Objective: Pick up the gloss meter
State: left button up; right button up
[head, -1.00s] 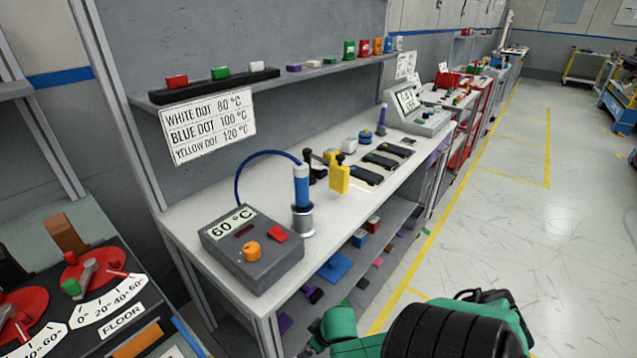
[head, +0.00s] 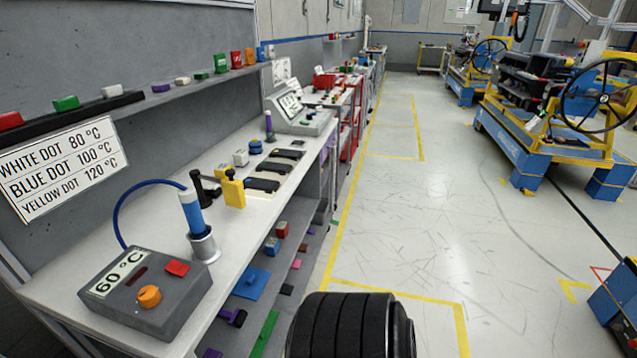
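I cannot tell which item is the gloss meter. Small devices stand on the white workbench (head: 140,222): a yellow block with a black knob (head: 233,190), a black upright piece (head: 201,188), a white box (head: 240,158) and a blue round piece (head: 255,147). Several dark flat pieces (head: 262,185) lie in a row beside them. A grey instrument with a tilted display (head: 300,114) stands farther along. Neither gripper is in view. Only a black ribbed part of mine shows at the bottom edge.
A grey 60 °C box (head: 148,290) with a blue-handled tool (head: 192,212) in a metal holder stands at the near end. A shelf (head: 170,97) with small blocks runs above. Open floor (head: 400,230) lies to the right; blue-and-yellow stands (head: 545,120) are beyond.

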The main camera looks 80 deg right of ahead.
aim_at(240, 157)
jog(key=z, duration=1.9)
